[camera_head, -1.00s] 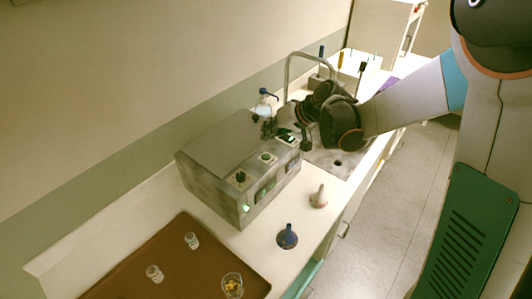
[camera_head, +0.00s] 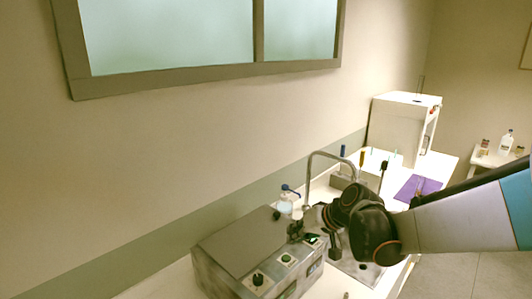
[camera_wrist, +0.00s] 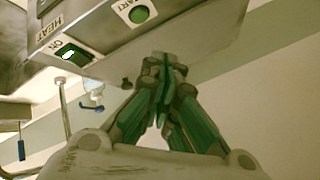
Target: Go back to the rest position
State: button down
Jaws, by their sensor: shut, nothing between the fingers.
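My gripper (camera_head: 298,229) is at the front right of a grey boxy machine (camera_head: 240,240) on the counter. It shows closely in the wrist view (camera_wrist: 162,62), its green-padded fingers shut together with nothing between them. The machine's front panel (camera_wrist: 105,28) is above and left of the fingers there, with a START button, a HEAT label and a green-lit ON switch. The fingertips appear close to its edge; I cannot tell whether they touch. My arm reaches in from the right over the sink area.
A bottle with a blue top (camera_head: 286,200) stands behind the machine, by the curved faucet (camera_head: 312,165). A sink (camera_head: 358,268) lies under my arm. A white cabinet (camera_head: 396,125) and a purple item (camera_head: 418,187) are farther back. The floor at lower right is clear.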

jog(key=s+d+f+h+b, duration=0.1)
jog(key=s+d+h+b, duration=0.1)
jog(key=s, duration=0.6)
jog(key=s+d+f+t+h+b, duration=0.1)
jog(key=s+d+b, duration=0.3)
jog(key=s, duration=0.5)
jog(key=s+d+f+m+h+b, duration=0.1)
jog(key=s+d+f+h+b, duration=0.2)
jog(key=s, duration=0.6)
jog(key=shift+d+b, duration=0.6)
jog(key=shift+d, duration=0.5)
